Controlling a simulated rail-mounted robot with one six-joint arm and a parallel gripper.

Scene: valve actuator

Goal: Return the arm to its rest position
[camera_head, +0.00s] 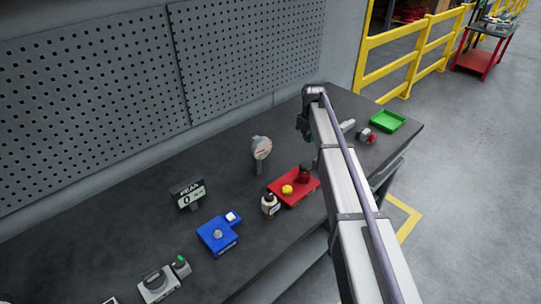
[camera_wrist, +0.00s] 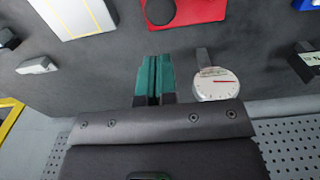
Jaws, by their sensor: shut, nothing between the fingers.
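My arm stretches from the lower right of the head view out over the dark workbench (camera_head: 140,232). My gripper (camera_wrist: 153,80) shows in the wrist view with its green fingers together and nothing between them. It points down towards the bench top, apart from the things on it. In the head view the arm's links hide most of the gripper. A round-faced gauge (camera_head: 262,148) stands on the bench near the pegboard. In the wrist view the gauge (camera_wrist: 215,85) appears just right of my fingers.
On the bench are a red tray (camera_head: 283,202) with small parts, a bottle (camera_head: 270,205), a blue block (camera_head: 217,237), a display (camera_head: 187,193) and a green tray (camera_head: 388,121). A pegboard wall (camera_head: 90,100) backs the bench. A yellow railing (camera_head: 410,60) stands beyond open floor.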

